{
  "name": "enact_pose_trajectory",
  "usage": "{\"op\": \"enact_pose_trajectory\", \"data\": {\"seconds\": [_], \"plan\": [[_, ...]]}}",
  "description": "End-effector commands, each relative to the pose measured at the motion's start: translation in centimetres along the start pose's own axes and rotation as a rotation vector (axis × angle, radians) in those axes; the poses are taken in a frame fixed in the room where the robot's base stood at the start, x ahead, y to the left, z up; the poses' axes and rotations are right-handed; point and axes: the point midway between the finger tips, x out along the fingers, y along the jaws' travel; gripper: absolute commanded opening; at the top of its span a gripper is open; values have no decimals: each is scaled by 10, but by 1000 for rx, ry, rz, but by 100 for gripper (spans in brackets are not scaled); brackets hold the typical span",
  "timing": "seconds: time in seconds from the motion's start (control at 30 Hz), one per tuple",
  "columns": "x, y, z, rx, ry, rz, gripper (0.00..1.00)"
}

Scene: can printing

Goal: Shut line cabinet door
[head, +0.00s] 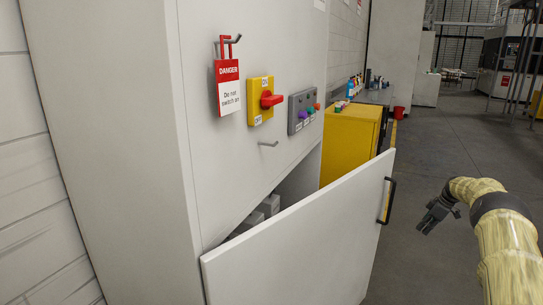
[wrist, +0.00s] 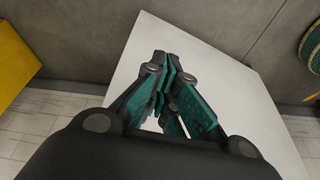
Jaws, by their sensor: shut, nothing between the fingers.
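The line cabinet (head: 110,120) is a tall pale cabinet at the left of the head view. Its lower door (head: 300,240) is white and stands ajar, swung out toward the right, with a dark handle (head: 388,200) near its free edge. Grey items (head: 262,211) show in the dark gap behind it. My gripper (head: 428,222) is shut and empty, to the right of the handle and apart from it in the head view. In the wrist view, my gripper (wrist: 163,85) points toward a white panel (wrist: 215,75), which looks like the door; the distance is unclear.
A red danger tag (head: 228,88), a yellow-and-red switch (head: 262,100) and a control box (head: 302,110) are on the cabinet front. A yellow cabinet (head: 352,140) stands behind the door. Grey floor (head: 440,130) at the right is open.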

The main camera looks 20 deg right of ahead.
Motion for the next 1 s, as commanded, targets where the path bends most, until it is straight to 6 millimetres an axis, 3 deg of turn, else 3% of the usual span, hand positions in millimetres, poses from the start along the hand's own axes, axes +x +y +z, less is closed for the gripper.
{"op": "enact_pose_trajectory", "data": {"seconds": [0.1, 0.27, 0.37, 0.47, 0.6, 0.7, 1.0], "plan": [[10, -7, 7, 31, 3, 1, 0], [38, -29, -14, 51, 6, -4, 0], [69, -48, -37, 72, -9, -10, 0], [114, -75, -66, 102, -41, -19, 0], [180, -125, -102, 151, -89, -25, 0], [217, -165, -119, 185, -117, -23, 0], [305, -305, -139, 282, -185, -9, 0]]}}
